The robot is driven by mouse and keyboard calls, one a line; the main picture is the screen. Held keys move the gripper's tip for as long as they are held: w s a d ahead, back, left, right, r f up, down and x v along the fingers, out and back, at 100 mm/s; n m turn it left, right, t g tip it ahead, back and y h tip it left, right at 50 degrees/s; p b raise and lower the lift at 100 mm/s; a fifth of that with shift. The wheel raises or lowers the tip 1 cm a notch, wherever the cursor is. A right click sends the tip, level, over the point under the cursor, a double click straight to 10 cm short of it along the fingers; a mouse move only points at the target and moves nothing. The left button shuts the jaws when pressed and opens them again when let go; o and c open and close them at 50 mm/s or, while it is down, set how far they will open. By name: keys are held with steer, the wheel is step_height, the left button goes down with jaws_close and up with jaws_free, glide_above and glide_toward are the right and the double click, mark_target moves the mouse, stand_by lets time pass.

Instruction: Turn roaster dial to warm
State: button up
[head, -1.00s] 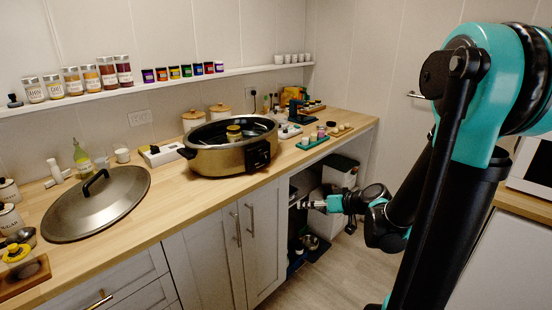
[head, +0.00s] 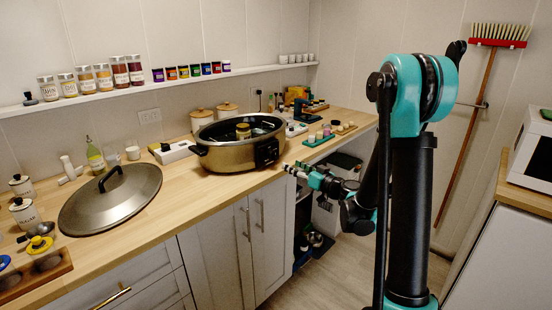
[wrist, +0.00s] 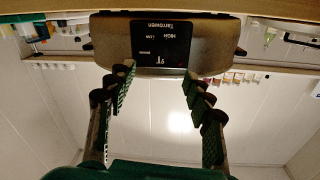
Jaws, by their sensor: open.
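The roaster (head: 226,158) is an oval pot with a bronze-coloured body and dark rim on the counter. Its black control panel (head: 267,152) is on the right end of its front. In the wrist view the panel (wrist: 160,44) is ahead of the fingers, with "HIGH" and "LOW" lettering and a small pale mark. The dial and its setting cannot be made out clearly. My gripper (head: 290,169) is just right of and below the panel, in front of the counter edge. In the wrist view my gripper (wrist: 158,76) is open and empty, fingers apart on either side of the panel.
The roaster's lid (head: 108,203) lies on the counter at left. Small jars stand inside the roaster. A green tray (head: 318,140) with small items is right of it. Cabinet doors (head: 235,245) are below the counter; the floor in front is free.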

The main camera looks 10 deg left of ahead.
mark_target(275, 156)
steer(key=x, duration=1)
steer(key=shift+w+a, duration=0.2)
steer(key=shift+c, duration=0.3)
steer(key=c, duration=1.1)
steer(key=shift+m, duration=0.4)
steer(key=m, duration=1.2)
steer(key=shift+r+g, duration=0.1)
steer(key=shift+g, duration=0.3)
steer(key=shift+d+m, duration=0.1)
steer(key=shift+m, duration=0.3)
